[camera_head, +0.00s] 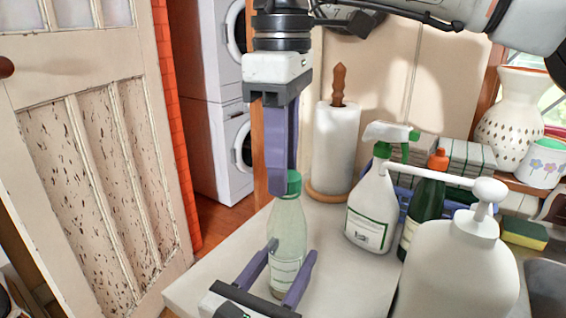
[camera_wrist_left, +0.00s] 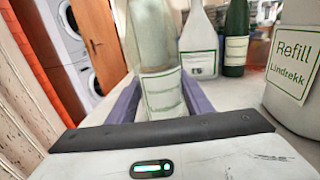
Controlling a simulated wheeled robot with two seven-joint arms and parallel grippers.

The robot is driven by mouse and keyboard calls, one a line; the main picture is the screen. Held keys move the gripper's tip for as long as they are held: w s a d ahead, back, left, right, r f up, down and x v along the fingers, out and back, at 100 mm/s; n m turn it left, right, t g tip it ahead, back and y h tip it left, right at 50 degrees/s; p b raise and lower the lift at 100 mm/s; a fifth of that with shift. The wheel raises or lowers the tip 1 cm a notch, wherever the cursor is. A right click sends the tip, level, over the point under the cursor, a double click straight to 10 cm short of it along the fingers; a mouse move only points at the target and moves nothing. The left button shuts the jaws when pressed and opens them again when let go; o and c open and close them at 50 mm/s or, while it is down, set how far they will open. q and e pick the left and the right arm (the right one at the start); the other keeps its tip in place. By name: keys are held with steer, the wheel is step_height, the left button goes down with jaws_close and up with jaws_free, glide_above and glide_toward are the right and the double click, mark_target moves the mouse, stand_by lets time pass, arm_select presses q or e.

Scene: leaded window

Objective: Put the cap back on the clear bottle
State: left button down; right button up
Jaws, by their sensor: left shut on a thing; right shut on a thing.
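The clear bottle (camera_head: 288,225) stands upright near the table's front left, with a white label with green print. My left gripper (camera_head: 284,258) comes from the front and is shut on the bottle's lower body, one purple finger on each side; the bottle also shows between the fingers in the left wrist view (camera_wrist_left: 158,70). The green cap (camera_head: 294,182) is at the bottle's mouth. My right gripper (camera_head: 281,188) points down from above and is shut on the cap, its fingers partly hiding it. I cannot tell whether the cap is seated or only touching the neck.
A spray bottle (camera_head: 371,210), a dark green bottle (camera_head: 424,208) and a large white pump bottle (camera_head: 455,270) stand to the right on the table (camera_head: 213,283). A paper towel roll (camera_head: 337,147) stands behind. Free table lies left of the bottle.

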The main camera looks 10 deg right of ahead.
steer(key=o, duration=1)
steer(key=shift+r, duration=2.25)
steer(key=shift+c, duration=0.3)
